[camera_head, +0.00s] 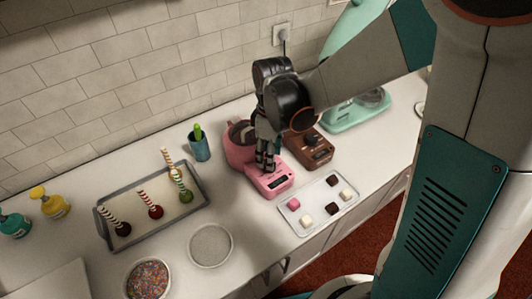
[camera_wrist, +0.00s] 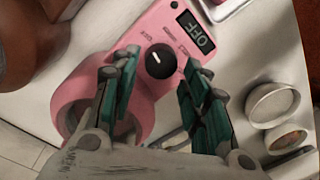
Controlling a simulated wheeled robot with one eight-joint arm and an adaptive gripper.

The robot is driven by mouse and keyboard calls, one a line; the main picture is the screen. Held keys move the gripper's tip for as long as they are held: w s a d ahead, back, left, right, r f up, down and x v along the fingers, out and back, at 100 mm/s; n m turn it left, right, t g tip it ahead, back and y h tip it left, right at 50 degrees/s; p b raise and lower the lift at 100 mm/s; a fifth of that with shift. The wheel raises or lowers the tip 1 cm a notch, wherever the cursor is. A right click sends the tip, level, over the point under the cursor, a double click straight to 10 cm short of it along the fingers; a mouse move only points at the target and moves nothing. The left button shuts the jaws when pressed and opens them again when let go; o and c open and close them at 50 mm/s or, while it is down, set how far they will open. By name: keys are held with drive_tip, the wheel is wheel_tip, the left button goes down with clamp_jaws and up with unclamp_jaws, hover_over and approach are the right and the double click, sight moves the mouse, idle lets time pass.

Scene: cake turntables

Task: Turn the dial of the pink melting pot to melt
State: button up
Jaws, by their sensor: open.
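The pink melting pot (camera_head: 238,152) stands on the counter, its base extending to the front right. In the wrist view its pink base (camera_wrist: 160,28) carries a round black dial (camera_wrist: 160,62) with a white pointer mark, and a small display (camera_wrist: 195,32) reading OFF, seen upside down. My gripper (camera_head: 265,165) points down over the base in the head view and hides the dial there. In the wrist view the two teal-padded fingers of my gripper (camera_wrist: 159,64) are apart, one on each side of the dial, with nothing held. Whether they touch the dial cannot be told.
A brown melting pot (camera_head: 312,150) stands close on the right, with a mint mixer (camera_head: 355,112) behind. A white tray of sweets (camera_head: 318,212) lies in front. A tray of cake pops (camera_head: 205,207), a cup (camera_head: 199,148) and round dishes (camera_head: 210,245) are left.

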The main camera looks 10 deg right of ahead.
drive_tip(key=shift+s+f+b, duration=0.1)
drive_tip(key=shift+f+b, duration=0.2)
drive_tip(key=shift+f, duration=1.2)
drive_tip(key=c, duration=0.8)
drive_tip(key=shift+o, duration=0.2)
drive_tip(key=shift+m, duration=0.3)
drive_tip(key=m, duration=0.2)
drive_tip(key=shift+m+b, duration=0.4)
drive_tip(key=m, duration=0.3)
drive_tip(key=shift+m+b, duration=0.3)
drive_tip(key=shift+b, duration=0.05)
drive_tip(key=m, duration=0.6)
drive_tip(key=shift+s+t+b, duration=0.1)
drive_tip(key=shift+t+b, duration=0.25)
drive_tip(key=shift+t, duration=0.05)
drive_tip(key=shift+m, duration=0.4)
